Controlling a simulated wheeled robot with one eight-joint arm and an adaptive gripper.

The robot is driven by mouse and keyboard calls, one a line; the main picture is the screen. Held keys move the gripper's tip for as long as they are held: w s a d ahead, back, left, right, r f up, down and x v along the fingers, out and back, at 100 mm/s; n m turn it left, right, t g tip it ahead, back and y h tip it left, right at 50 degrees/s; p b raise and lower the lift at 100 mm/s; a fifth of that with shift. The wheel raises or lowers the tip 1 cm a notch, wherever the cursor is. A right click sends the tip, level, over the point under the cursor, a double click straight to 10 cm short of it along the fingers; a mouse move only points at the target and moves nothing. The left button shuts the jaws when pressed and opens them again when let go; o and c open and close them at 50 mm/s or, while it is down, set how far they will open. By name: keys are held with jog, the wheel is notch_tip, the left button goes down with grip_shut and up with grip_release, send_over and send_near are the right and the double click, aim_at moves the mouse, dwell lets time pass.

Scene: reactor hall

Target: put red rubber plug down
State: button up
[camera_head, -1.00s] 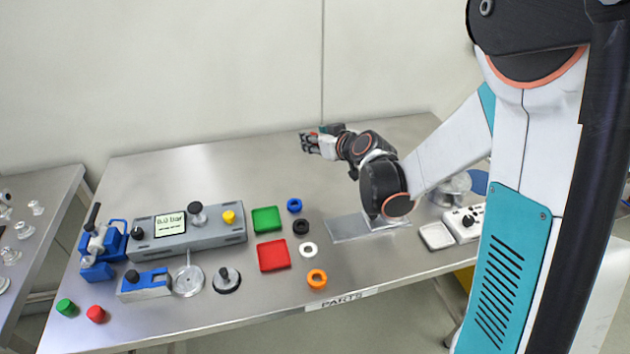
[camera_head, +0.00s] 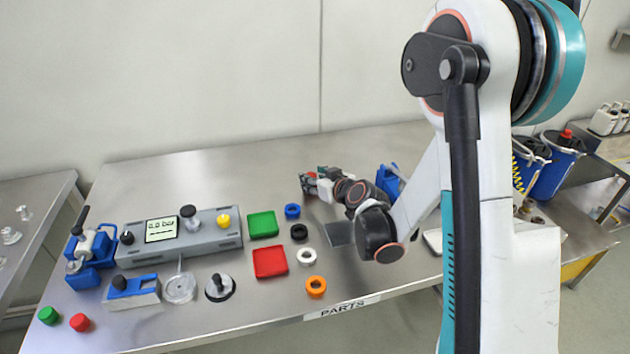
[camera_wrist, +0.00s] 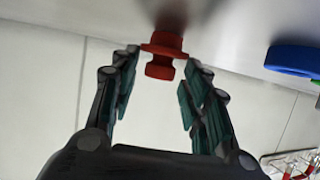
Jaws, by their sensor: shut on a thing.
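My gripper (camera_wrist: 160,72) is shut on the red rubber plug (camera_wrist: 163,45), which sits between the fingertips in the wrist view. The plug has a wide flange and a narrower neck. In the head view my gripper (camera_head: 308,182) is low over the back middle of the table (camera_head: 200,170), behind the blue ring (camera_head: 292,211). Only a small bit of red shows at its fingers there. A dark shadow lies by the plug's far end in the wrist view; I cannot tell whether the plug touches the table.
Black (camera_head: 299,232), white (camera_head: 306,257) and orange (camera_head: 315,287) rings run toward the front edge. Green (camera_head: 262,224) and red (camera_head: 270,262) trays lie left of them. A grey gauge unit (camera_head: 180,236) stands further left. The table's back left is clear.

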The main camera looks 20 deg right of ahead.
jog(key=o, duration=0.6)
jog(key=shift+f, duration=0.1)
jog(key=shift+c, duration=0.2)
jog(key=o, duration=0.4)
jog(key=shift+o, duration=0.2)
